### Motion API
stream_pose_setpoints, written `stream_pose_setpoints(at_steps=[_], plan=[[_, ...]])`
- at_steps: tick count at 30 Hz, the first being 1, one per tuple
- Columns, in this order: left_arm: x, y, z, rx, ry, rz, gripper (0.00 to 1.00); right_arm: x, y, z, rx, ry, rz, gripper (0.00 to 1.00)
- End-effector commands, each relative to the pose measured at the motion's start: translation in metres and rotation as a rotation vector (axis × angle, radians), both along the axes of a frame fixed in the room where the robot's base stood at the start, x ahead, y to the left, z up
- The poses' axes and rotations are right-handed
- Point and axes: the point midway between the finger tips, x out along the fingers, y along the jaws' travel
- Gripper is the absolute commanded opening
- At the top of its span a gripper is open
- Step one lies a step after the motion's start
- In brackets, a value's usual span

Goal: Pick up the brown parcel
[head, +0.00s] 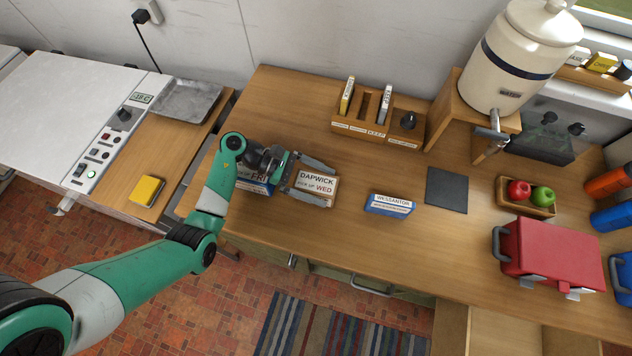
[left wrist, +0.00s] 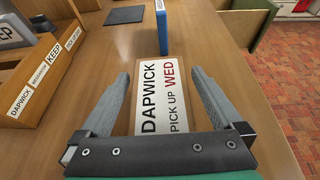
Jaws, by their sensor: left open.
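The brown parcel (head: 316,181) lies on the wooden counter, with a white label reading "DAPWICK PICK UP WED" on top. It also shows in the left wrist view (left wrist: 162,95), where the gripper body hides its near end. My left gripper (head: 331,187) is open, with one finger along each long side of the parcel. In the left wrist view the fingers (left wrist: 160,74) stand apart from the parcel, with a gap on both sides. I cannot tell exactly how high the fingertips are above the counter. My right gripper is not in view.
A blue box labelled FRI (head: 257,187) lies just left, partly under my left gripper. A blue "WESSANTOR" box (head: 389,204) stands to the right. A wooden rack (head: 376,126) is behind. A dark mat (head: 447,189), fruit tray (head: 526,197) and red case (head: 546,254) lie farther right.

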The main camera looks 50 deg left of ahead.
Motion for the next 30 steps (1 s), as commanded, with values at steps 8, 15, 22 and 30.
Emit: stream_pose_setpoints(at_steps=[8,15,22,30], plan=[[0.0001,0.0002,0.0002,0.0,0.0,0.001,0.82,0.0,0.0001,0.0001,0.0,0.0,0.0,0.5],[0.0001,0.0003,0.0003,0.0,0.0,0.001,0.39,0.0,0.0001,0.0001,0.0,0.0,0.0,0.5],[0.0003,0.0004,0.0009,0.0,-0.002,0.001,0.05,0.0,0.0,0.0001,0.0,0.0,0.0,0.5],[0.0004,0.0005,0.0047,0.0,-0.002,0.001,0.05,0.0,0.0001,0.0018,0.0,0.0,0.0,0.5]])
